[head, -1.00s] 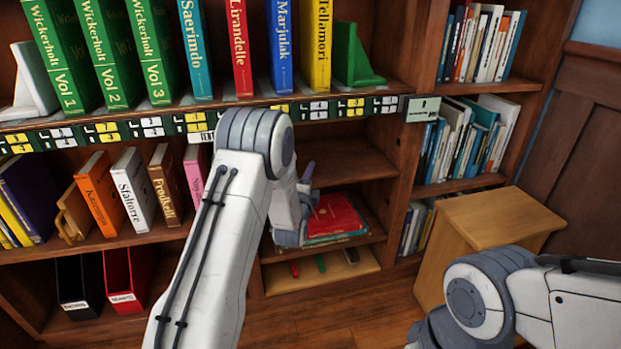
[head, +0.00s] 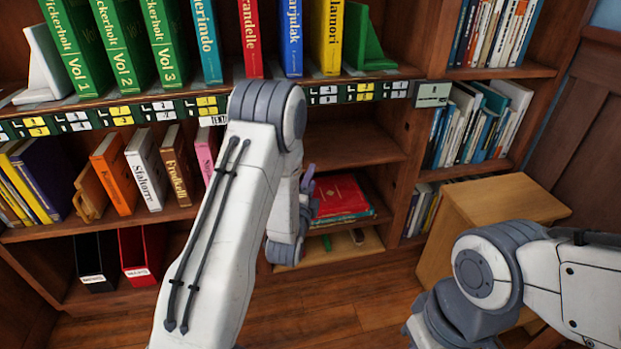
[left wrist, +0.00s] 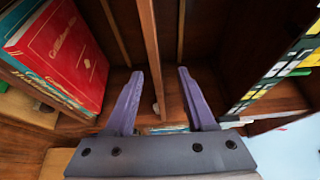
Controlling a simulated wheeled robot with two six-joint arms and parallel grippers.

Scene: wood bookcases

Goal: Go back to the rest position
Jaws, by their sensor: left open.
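My left gripper (head: 307,186) is in front of the lower middle shelf of the bookcase, partly hidden behind my own forearm. In the left wrist view its two purple fingers (left wrist: 157,76) are spread, with nothing between them. A stack with a red book (head: 342,196) on top lies on the shelf beside the gripper. The red book also shows in the left wrist view (left wrist: 64,48), left of the fingers and apart from them. My right arm enters at the lower right, bent; its gripper is outside the view.
A wooden cabinet (head: 505,205) stands at the right, behind my right arm. Upright books, including an orange one (head: 116,178), fill the shelf left of my left arm. A black file holder (head: 96,262) and a red one stand below. The floor (head: 330,310) between my arms is clear.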

